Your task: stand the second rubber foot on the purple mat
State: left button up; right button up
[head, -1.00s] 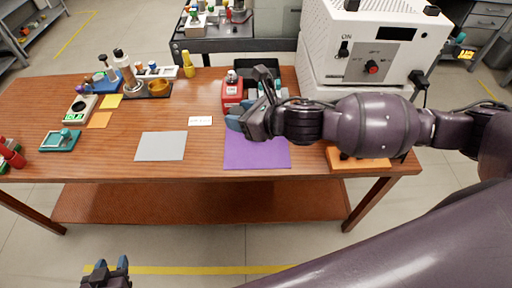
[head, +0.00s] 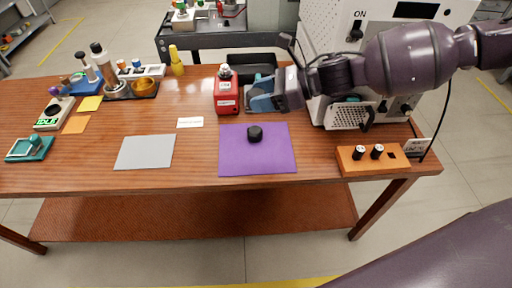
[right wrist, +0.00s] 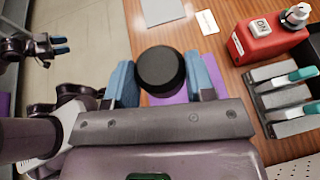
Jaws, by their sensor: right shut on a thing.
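The purple mat (head: 232,160) lies near the table's front edge. One black round rubber foot (head: 255,133) stands on its upper middle part. My right gripper (head: 262,95) is above the table behind the mat, pointing left. In the right wrist view its blue fingertips are shut on another black round rubber foot (right wrist: 160,70). That held foot is hidden by the fingers in the head view. Part of the mat (right wrist: 172,98) shows beyond the held foot. My left gripper (right wrist: 61,45) is off at the left of the right wrist view, its fingertips slightly apart and empty.
A red device (head: 228,97) stands just left of my right gripper, and a black tray (head: 252,66) lies behind it. An orange block (head: 345,165) with black knobs lies right of the mat. The white machine (head: 316,40) stands at the back right. A grey mat (head: 145,152) lies to the left.

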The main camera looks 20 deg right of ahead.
jog(key=b, duration=0.3)
send_over(260, 156)
notch_tip(260, 156, down, 14)
jog(key=shift+f, duration=0.15)
jog(key=shift+f+b, duration=0.8)
jog(key=shift+f, duration=1.85)
pick_arm(q)
jog(key=shift+g, duration=0.4)
jog(key=f, duration=0.4)
jog(key=shift+s+a+f, duration=0.1)
jog(key=shift+s+f, duration=0.25)
jog(key=shift+s, duration=0.05)
pick_arm(e)
jog(key=shift+r, duration=0.1)
jog(key=o, duration=0.9)
pick_arm(q)
jog(key=shift+f, duration=0.1)
